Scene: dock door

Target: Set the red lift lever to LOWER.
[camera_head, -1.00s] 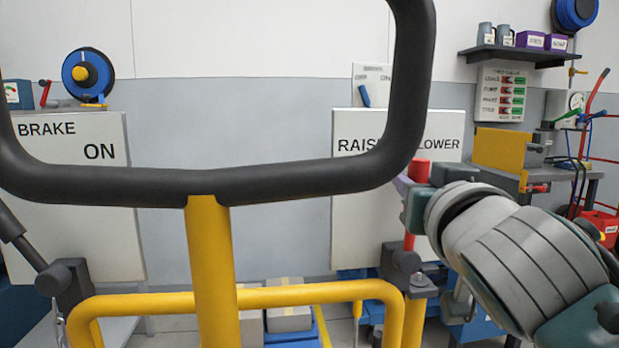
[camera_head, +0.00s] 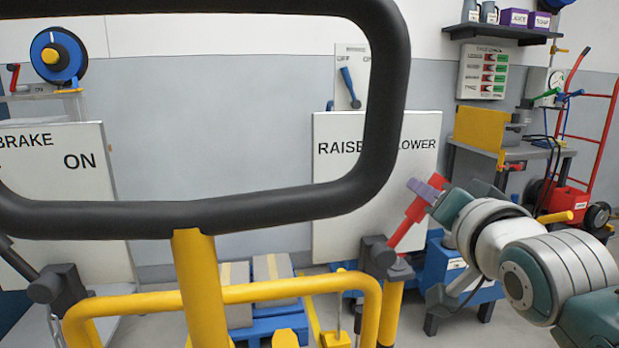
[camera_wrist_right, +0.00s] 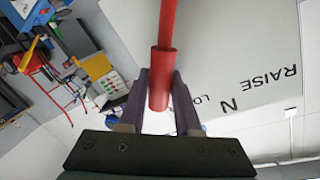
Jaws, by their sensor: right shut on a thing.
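The red lift lever (camera_head: 408,222) rises from a dark pivot block (camera_head: 384,258) and leans to the right, towards the LOWER side of the white RAISE/LOWER sign (camera_head: 343,180). My right gripper (camera_head: 424,190) is shut on the lever's upper end. In the right wrist view the red lever grip (camera_wrist_right: 160,75) lies between the two purple fingers (camera_wrist_right: 158,95). Part of the sign's lettering is hidden behind the black handle bar in the head view. My left gripper is not in view.
A black handle loop (camera_head: 290,205) on a yellow post (camera_head: 200,285) stands in front. A yellow rail (camera_head: 270,290) runs low across the front. The BRAKE sign (camera_head: 65,170) is at left, and a grey workbench (camera_head: 520,155) stands at back right.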

